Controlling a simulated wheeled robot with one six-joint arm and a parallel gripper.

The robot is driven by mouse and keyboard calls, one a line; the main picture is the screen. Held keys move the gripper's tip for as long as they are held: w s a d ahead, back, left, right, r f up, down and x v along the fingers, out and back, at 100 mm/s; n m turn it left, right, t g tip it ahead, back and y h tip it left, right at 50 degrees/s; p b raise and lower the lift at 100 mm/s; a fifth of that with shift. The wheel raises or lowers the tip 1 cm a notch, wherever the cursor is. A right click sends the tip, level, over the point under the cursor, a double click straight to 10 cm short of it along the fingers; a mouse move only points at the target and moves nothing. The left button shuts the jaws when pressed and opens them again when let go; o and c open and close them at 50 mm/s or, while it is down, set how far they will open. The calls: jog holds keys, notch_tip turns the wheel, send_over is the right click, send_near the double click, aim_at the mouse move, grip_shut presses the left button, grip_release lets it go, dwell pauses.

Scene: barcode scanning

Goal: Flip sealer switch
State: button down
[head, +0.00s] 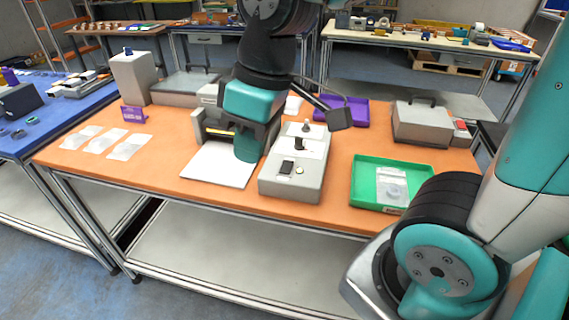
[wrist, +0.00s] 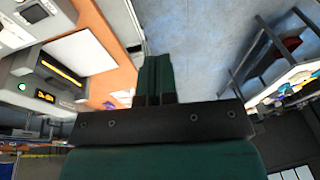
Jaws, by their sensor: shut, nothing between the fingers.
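The machine that looks like the sealer (head: 198,125) is a grey unit with a yellow strip and a white plate in front, on the orange table. In the wrist view the sealer (wrist: 30,75) is at the left, with its yellow slot, a green round light and a small lit display. Its switch cannot be told for sure.
A green tray (head: 365,190) holds a pack. White sheets (head: 127,147) lie at the left. A purple tray (head: 350,107) and a grey handled machine (head: 420,122) are behind.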

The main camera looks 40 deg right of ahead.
jog(key=w+d+f+h+b, duration=0.2)
jog(key=w+d+f+b, duration=0.3)
jog(key=w+d, duration=0.5)
jog(key=h+b, duration=0.1)
jog(key=h, duration=0.1)
send_over(287, 163)
jog(key=s+a, duration=0.1)
jog(key=a, duration=0.1)
jog(key=f, duration=0.1)
jog(key=shift+s+d+f, duration=0.1)
jog(key=shift+f, duration=0.05)
jog(key=shift+f, duration=0.1)
jog(key=f, duration=0.4)
jog(key=d+f, duration=0.1)
jog(key=f, duration=0.4)
jog(key=w+f, duration=0.1)
jog(key=f, duration=0.3)
jog(key=shift+d+f, duration=0.25)
jog(key=shift+f, duration=0.15)
